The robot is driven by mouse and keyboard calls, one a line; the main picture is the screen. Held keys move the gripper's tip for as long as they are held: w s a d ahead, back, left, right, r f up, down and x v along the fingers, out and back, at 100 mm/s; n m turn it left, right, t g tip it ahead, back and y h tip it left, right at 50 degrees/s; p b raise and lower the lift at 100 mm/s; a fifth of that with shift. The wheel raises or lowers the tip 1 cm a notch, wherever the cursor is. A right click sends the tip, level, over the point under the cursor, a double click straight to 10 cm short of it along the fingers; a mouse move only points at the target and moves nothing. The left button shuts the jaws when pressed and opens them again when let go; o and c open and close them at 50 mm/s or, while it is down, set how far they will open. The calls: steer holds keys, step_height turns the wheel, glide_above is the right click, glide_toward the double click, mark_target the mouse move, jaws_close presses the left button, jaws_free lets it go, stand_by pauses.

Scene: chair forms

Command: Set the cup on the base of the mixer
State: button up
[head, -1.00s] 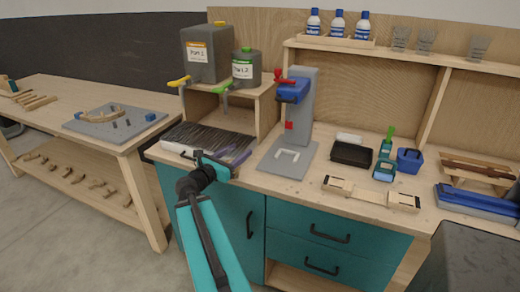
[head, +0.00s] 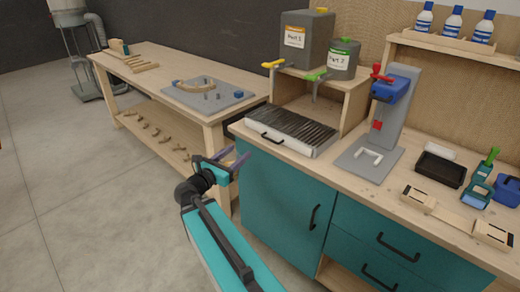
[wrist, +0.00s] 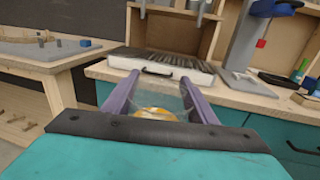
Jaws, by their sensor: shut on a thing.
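My gripper (head: 232,162) is shut on a clear cup (wrist: 158,98) with yellow-orange stuff in its bottom. In the wrist view the cup sits between my two purple fingers (wrist: 152,88). In the head view the cup is hard to make out. My gripper is out in front of the counter's left corner, apart from the mixer. The mixer (head: 397,112) is a grey stand with a blue head and red parts, to the right on the counter. Its flat grey base (head: 352,160) carries a white U-shaped holder (head: 368,157), which looks empty.
A slatted drip tray (head: 290,130) lies on the counter below two grey dispensers (head: 305,38). A black tray (head: 440,170) and a wooden fixture (head: 455,215) are right of the mixer. A second workbench (head: 175,80) stands at the left. Open floor lies to the left.

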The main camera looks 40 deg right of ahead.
steer(key=w+a+f+n+t+y, duration=0.1)
steer(key=w+a+t, duration=0.1)
steer(key=a, duration=0.9)
steer(key=w+a+f+n+t+y, duration=0.1)
steer(key=w+a+n+t, duration=0.1)
steer(key=a, duration=1)
steer(key=w+a+f+n+t+y, duration=0.1)
steer(key=w+a+n+t, duration=0.1)
steer(key=a, duration=0.9)
steer(key=shift+w+a+f+t, duration=0.15)
steer(key=shift+a+f+t, duration=0.2)
steer(key=shift+t, duration=0.35)
steer(key=shift+d, duration=0.15)
steer(key=shift+d, duration=0.4)
steer(key=shift+s+d, duration=0.1)
steer(key=shift+s, duration=0.1)
